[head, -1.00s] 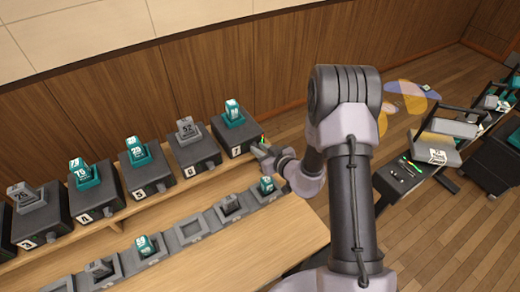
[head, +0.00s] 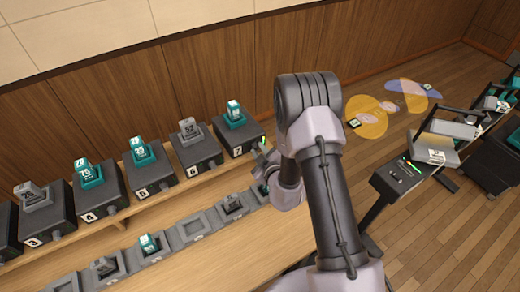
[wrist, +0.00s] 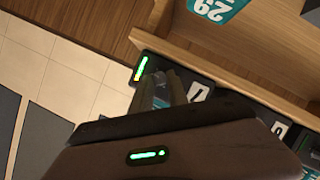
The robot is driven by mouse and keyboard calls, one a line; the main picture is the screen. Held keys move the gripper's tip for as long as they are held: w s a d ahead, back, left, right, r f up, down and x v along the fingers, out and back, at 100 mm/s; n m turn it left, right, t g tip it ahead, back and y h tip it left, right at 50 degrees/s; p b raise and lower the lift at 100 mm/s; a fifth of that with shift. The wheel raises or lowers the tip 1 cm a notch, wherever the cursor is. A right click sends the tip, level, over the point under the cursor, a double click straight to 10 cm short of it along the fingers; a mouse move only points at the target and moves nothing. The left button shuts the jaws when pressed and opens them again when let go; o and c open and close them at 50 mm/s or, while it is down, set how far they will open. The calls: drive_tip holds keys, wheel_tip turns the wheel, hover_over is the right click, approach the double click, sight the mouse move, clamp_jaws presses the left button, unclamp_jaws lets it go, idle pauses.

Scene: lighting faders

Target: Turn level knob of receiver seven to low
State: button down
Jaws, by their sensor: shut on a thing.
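Receiver seven (head: 229,138) is a dark box at the right end of the raised row, with a teal numbered block (head: 234,113) on top. Its front, with the white number label (wrist: 198,92) and a lit strip (wrist: 140,68), shows in the wrist view. The strip is mostly green with some yellow-orange at one end. My gripper (head: 261,155) is at the right part of this front. In the wrist view its fingers (wrist: 168,92) are shut at the receiver's face, around the level knob, which they hide. The knob's exact angle cannot be seen.
Receiver six (head: 192,150) stands close to the left, with more receivers further left. Below runs a row of shallow trays (head: 194,230), some holding blocks. A bench with small tools (head: 405,170) stands at the right.

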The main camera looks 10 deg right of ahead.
drive_tip(key=shift+s+a+f+n+t+h+b, duration=0.15)
drive_tip(key=shift+n+t+h+b, duration=0.4)
drive_tip(key=shift+n+b, duration=0.7)
drive_tip(key=shift+w+a+f+n+t+h+b, duration=0.15)
drive_tip(key=shift+n+t+h+b, duration=0.45)
drive_tip(key=shift+n, duration=1.1)
drive_tip(key=shift+s+f+n+t+h+b, duration=0.1)
drive_tip(key=shift+f+n+t+h+b, duration=0.2)
drive_tip(key=shift+n+t+b, duration=0.7)
drive_tip(key=shift+r+n+g+b, duration=0.1)
drive_tip(key=shift+n+g+b, duration=0.2)
drive_tip(key=shift+n, duration=0.35)
drive_tip(key=c, duration=1.3)
unclamp_jaws()
